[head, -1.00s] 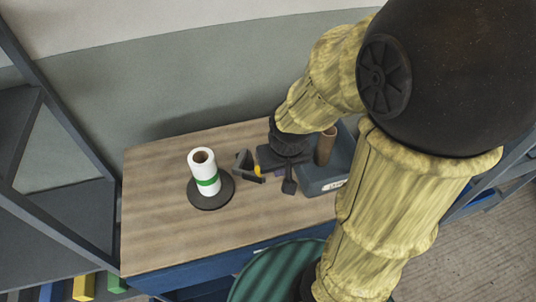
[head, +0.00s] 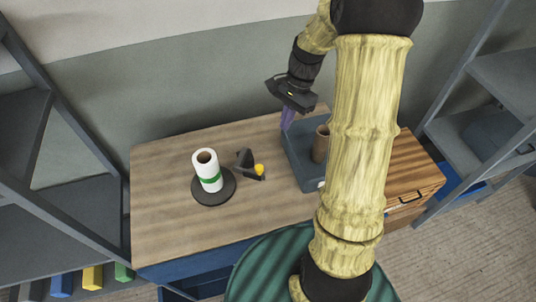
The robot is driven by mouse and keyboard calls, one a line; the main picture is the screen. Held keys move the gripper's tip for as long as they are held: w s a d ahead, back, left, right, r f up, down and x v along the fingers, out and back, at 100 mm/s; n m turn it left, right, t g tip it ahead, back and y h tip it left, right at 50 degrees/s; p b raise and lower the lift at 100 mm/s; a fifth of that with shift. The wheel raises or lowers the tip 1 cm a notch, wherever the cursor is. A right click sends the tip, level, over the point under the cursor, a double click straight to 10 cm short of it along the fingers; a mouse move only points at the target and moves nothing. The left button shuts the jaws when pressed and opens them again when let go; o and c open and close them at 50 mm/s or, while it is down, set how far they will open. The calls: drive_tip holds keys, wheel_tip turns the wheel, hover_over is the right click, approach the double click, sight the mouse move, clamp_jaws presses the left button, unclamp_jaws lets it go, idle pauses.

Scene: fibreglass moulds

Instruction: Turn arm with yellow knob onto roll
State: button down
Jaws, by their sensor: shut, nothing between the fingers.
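The white roll (head: 207,166) with a green band stands upright on a round dark base (head: 228,190) on the table. Just right of it is the dark arm (head: 244,160) with a yellow knob (head: 259,169) at its right end. The arm is beside the roll, and a gap shows between them. My gripper (head: 286,122) is up at the back of the table, right of and behind the knob, with its purple fingers pointing down. It is shut and empty, apart from the knob and the roll.
A grey-blue bin (head: 298,161) with a brown cardboard tube (head: 320,143) stands right of the knob, close to my gripper. The wooden tabletop (head: 160,190) is clear at left. Shelving racks stand at both sides, and a wall is behind.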

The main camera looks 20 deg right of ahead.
drive_tip(key=shift+f, duration=0.1)
drive_tip(key=p, duration=0.4)
hover_over(258, 174)
drive_tip(key=w+d, duration=0.2)
drive_tip(key=d, duration=0.2)
wheel_tip(258, 174, down, 10)
drive_tip(key=shift+a, duration=0.15)
